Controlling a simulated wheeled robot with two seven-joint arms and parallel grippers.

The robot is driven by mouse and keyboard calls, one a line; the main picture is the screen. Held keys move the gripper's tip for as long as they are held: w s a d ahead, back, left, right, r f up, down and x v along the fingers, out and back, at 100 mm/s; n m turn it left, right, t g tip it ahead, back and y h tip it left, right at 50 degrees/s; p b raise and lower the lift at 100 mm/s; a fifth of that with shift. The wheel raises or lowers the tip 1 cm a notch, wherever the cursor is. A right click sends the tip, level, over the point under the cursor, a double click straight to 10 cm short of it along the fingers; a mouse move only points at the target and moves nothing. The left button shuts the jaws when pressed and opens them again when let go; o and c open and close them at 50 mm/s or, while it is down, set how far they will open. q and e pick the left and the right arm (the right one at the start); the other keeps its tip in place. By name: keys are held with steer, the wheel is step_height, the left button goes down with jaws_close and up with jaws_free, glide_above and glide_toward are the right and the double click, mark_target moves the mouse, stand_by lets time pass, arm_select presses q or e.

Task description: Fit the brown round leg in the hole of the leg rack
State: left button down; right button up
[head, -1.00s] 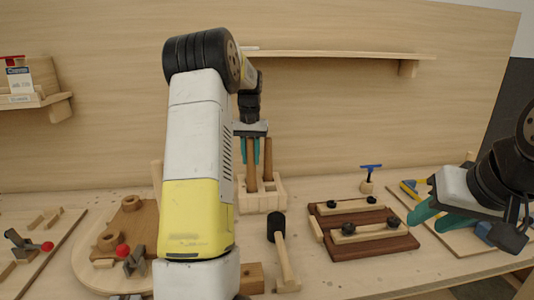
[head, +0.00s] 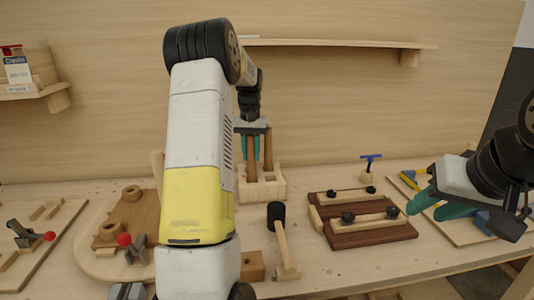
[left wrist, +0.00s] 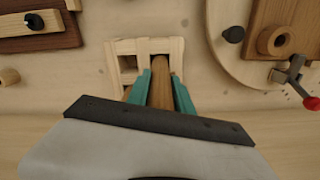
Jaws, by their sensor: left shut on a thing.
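The pale wooden leg rack (head: 276,190) stands at the back of the bench, and its slotted top also shows in the left wrist view (left wrist: 123,48). My left gripper (head: 249,160) is over the rack, shut on a brown round leg (head: 251,172). In the left wrist view the leg (left wrist: 160,93) lies between the two teal fingers (left wrist: 160,88). Its lower end meets the rack, but I cannot tell how deep it sits. A second brown leg (head: 268,150) stands in the rack just to the right. My right gripper (head: 437,208) is open and empty at the right.
A dark-headed mallet (head: 283,245) lies in front of the rack. A dark brown board with clamped bars (head: 360,236) is right of it. A board with red-knobbed clamp (head: 130,215) is to the left. A wooden wall stands close behind the rack.

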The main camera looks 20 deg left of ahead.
arm_select(q)
steer(key=shift+f, duration=0.3)
steer(key=c, duration=1)
jaws_free()
steer(key=shift+c, duration=0.2)
